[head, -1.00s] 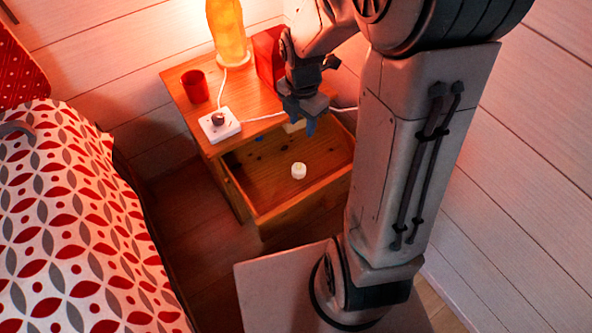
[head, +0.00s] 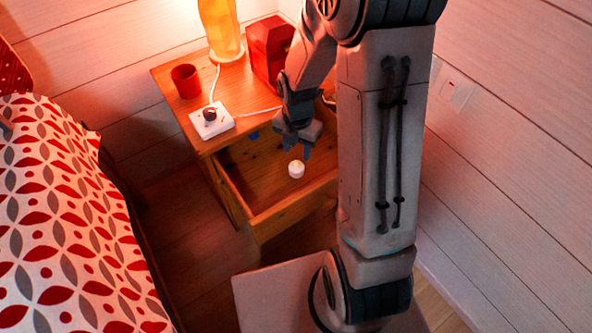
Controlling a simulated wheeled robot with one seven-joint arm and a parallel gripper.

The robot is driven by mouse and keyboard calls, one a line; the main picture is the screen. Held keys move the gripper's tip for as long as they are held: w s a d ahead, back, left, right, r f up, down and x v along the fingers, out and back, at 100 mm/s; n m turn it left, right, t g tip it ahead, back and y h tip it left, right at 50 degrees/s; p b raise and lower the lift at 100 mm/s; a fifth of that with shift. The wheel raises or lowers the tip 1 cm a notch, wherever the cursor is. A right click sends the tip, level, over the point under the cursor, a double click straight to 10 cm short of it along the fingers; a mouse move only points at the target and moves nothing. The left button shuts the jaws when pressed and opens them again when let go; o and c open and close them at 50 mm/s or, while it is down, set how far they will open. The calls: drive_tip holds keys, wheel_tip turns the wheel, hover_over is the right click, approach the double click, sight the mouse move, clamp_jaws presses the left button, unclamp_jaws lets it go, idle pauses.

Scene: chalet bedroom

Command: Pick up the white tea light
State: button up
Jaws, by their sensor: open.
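The white tea light (head: 296,169) sits in the open drawer (head: 262,214) of the wooden nightstand. It is a small white disc, upright on the drawer floor. My gripper (head: 297,153) points down into the drawer opening, just above and behind the tea light in the picture. Its fingers are apart and hold nothing that I can see. I cannot tell the exact height gap between the fingertips and the tea light.
On the nightstand top (head: 172,77) stand a red cup (head: 186,82), a white box with a dark knob (head: 211,121), a lit lamp (head: 221,30) and a red box (head: 268,50). A blue item (head: 253,135) lies at the drawer's back. A bed (head: 70,220) is at left.

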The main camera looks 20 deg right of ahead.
sight(296, 161)
wheel_tip(296, 161, down, 5)
drive_tip(key=shift+s+a+b, duration=0.1)
drive_tip(key=shift+b, duration=1.15)
drive_tip(key=shift+r, duration=0.1)
clamp_jaws()
